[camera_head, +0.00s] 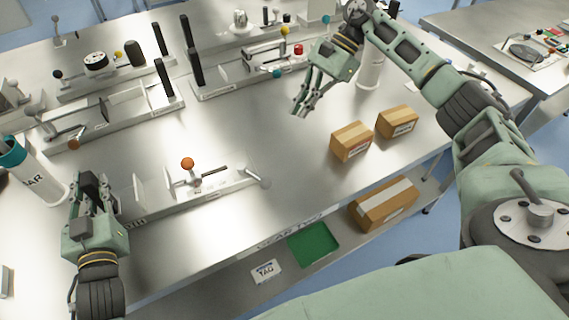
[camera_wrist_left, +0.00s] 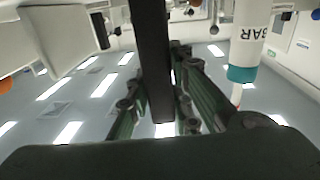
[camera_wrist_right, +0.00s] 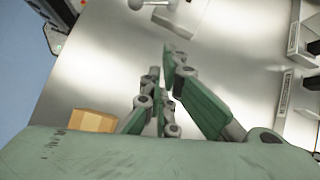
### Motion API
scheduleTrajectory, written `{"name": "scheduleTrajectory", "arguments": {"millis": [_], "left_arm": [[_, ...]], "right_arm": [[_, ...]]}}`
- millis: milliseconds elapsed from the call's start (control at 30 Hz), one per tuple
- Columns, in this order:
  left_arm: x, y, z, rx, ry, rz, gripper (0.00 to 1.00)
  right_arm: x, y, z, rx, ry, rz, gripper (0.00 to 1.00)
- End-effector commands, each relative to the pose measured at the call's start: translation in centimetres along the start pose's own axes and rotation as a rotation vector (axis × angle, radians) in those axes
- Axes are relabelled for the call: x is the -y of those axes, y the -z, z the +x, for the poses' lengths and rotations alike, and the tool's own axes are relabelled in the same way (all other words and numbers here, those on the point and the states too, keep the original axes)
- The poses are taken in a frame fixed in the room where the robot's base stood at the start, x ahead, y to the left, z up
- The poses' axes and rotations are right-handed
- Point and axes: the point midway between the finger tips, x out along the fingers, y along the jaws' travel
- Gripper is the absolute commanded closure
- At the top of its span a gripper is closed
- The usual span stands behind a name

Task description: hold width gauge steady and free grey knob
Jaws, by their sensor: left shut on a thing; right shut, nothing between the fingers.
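The nearest fixture, which I take for the width gauge, has a long metal base (camera_head: 215,187), an upright plate and an orange ball knob (camera_head: 187,163) on a stem. A light grey handle with a rounded end, likely the grey knob (camera_head: 265,182), sticks out at its right end; it also shows at the top of the right wrist view (camera_wrist_right: 136,4). My left gripper (camera_head: 88,185) is shut on a dark upright post (camera_wrist_left: 152,60) at the fixture's left end. My right gripper (camera_head: 301,110) is shut and empty above the bench, up and right of the grey knob, apart from it.
Similar fixtures (camera_head: 120,112) stand at the back. Two cardboard boxes (camera_head: 351,142) (camera_head: 397,122) sit right of the fixture. A white bottle with a teal cap (camera_head: 30,172) stands left of my left gripper. A lower shelf holds a box (camera_head: 384,203) and green tray (camera_head: 313,244). Bench between is clear.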

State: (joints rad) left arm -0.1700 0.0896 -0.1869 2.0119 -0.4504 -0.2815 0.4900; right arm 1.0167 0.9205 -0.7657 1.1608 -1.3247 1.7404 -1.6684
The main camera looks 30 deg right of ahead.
Motion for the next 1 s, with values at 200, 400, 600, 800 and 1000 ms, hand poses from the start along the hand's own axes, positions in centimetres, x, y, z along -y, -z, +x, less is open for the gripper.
{"name": "scheduleTrajectory", "arguments": {"millis": [200, 400, 600, 800, 1000], "left_arm": [[0.1, -1.2, -0.1, 0.027, 0.004, 0.0, 1.0], [0.1, -1.2, -0.1, 0.027, 0.004, 0.0, 1.0], [0.1, -1.3, -0.1, 0.027, 0.004, 0.0, 1.0], [0.1, -1.3, -0.1, 0.027, 0.004, 0.0, 1.0], [0.1, -1.3, -0.1, 0.027, 0.004, 0.0, 1.0]], "right_arm": [[-2.9, -0.3, 0.6, 0.02, -0.147, -0.035, 1.0], [-3.1, -0.3, 0.6, 0.022, -0.159, -0.037, 1.0], [-3.1, -0.3, 0.8, 0.022, -0.158, -0.037, 1.0], [-3.6, -0.3, 2.9, 0.023, -0.162, -0.037, 1.0], [-4.2, -0.4, 7.1, 0.023, -0.161, -0.037, 1.0]]}}
